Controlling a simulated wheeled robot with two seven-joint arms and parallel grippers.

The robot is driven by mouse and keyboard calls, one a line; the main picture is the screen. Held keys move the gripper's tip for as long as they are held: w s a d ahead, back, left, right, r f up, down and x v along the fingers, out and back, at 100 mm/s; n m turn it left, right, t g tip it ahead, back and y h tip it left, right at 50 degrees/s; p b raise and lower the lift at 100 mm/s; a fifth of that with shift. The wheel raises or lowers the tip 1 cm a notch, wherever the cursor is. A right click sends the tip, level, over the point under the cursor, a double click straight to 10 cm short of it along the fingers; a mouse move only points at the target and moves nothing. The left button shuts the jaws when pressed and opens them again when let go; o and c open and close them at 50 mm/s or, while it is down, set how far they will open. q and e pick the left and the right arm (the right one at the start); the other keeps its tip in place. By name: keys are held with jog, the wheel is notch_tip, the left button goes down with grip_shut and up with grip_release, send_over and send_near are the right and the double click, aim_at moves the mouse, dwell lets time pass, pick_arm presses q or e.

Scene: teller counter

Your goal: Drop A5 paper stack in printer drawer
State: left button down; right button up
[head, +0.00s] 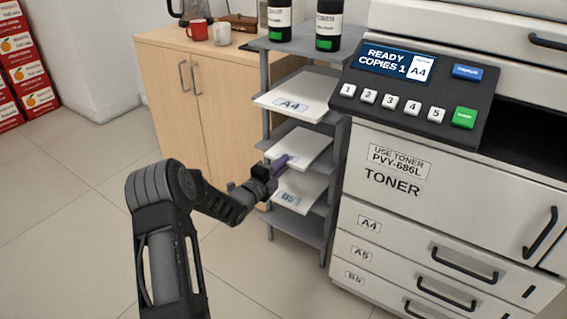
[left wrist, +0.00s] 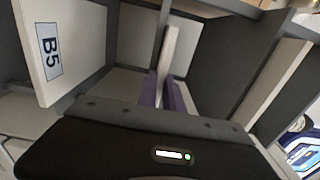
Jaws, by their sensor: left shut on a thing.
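The A5 paper stack (head: 306,147) is the white stack on the middle shelf of the grey rack, between the A4 and B5 stacks; its label is mostly hidden by my gripper. My left gripper (head: 281,163) is shut on its near edge with purple fingers. In the left wrist view the stack (left wrist: 172,50) shows edge-on between the fingers (left wrist: 166,92). The printer's A5 drawer (head: 400,268) is closed, between the A4 and B5 drawers. My right gripper is not in view.
The A4 stack (head: 310,92) lies above and the B5 stack (head: 308,188) below, on the same grey rack (head: 265,70). The printer (head: 385,145) stands close to its right. A wooden cabinet (head: 190,115) with mugs is behind.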

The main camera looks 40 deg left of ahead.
pick_arm(q)
jog(key=shift+r, duration=0.1)
notch_tip(320, 180, up, 2)
jog(key=shift+r+p, duration=0.25)
jog(key=shift+p, duration=0.2)
jog(key=s+r+p, duration=0.1)
jog(key=s+r, duration=0.1)
jog(key=s, duration=0.5)
jog(key=s+r+p, duration=0.1)
jog(key=s+r, duration=0.2)
jog(key=s, duration=0.4)
jog(key=shift+d+p, duration=0.2)
jog(key=shift+p, duration=0.2)
